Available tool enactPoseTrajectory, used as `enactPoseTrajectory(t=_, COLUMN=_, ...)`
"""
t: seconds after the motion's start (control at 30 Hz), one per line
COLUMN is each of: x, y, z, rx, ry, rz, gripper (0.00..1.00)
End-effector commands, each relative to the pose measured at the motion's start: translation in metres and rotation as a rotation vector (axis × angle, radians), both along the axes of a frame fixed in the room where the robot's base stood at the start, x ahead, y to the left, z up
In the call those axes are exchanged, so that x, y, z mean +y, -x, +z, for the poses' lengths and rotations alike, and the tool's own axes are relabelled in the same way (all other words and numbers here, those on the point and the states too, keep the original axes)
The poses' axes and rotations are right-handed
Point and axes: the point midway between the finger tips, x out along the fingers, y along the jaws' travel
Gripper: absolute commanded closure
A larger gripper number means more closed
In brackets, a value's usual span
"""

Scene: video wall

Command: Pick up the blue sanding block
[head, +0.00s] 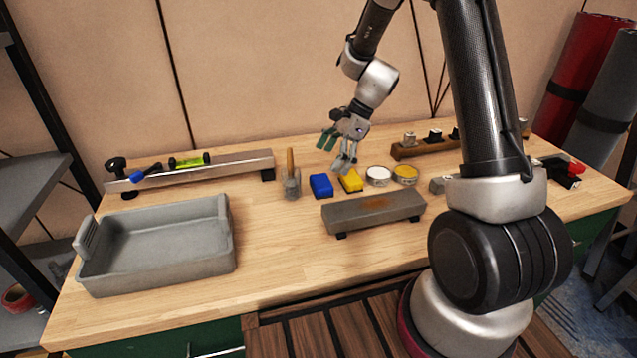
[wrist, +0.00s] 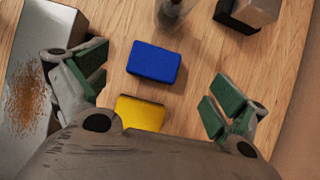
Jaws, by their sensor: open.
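The blue sanding block (head: 321,186) lies on the wooden workbench, just left of a yellow block (head: 351,181). In the wrist view the blue block (wrist: 154,62) lies ahead of my gripper, between the lines of the two fingers and clear of both. The yellow block (wrist: 140,113) is nearer, partly hidden by my gripper's body. My gripper (head: 338,152) is in the air above and behind the yellow block in the head view. Its green-padded fingers (wrist: 152,90) are wide apart, with nothing held between them.
A grey stone-like bar (head: 374,211) with a rusty patch stands in front of the blocks. A wooden-handled tool (head: 291,177) stands left of the blue block. Two round tins (head: 378,175) sit to the right. A grey tray (head: 160,243) fills the left of the bench.

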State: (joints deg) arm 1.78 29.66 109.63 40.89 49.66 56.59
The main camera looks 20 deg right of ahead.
Motion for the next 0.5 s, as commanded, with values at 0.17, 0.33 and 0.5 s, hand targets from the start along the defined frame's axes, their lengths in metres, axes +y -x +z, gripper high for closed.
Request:
enactPoseTrajectory(t=0.17, x=0.004, y=0.001, z=-0.009, rx=0.023, ry=0.001, rz=-0.033, gripper=0.04)
enactPoseTrajectory(t=0.33, x=0.012, y=0.001, z=-0.025, rx=0.022, ry=0.002, rz=-0.032, gripper=0.04)
enactPoseTrajectory(t=0.5, x=0.017, y=0.004, z=-0.044, rx=0.023, ry=0.001, rz=-0.033, gripper=0.04)
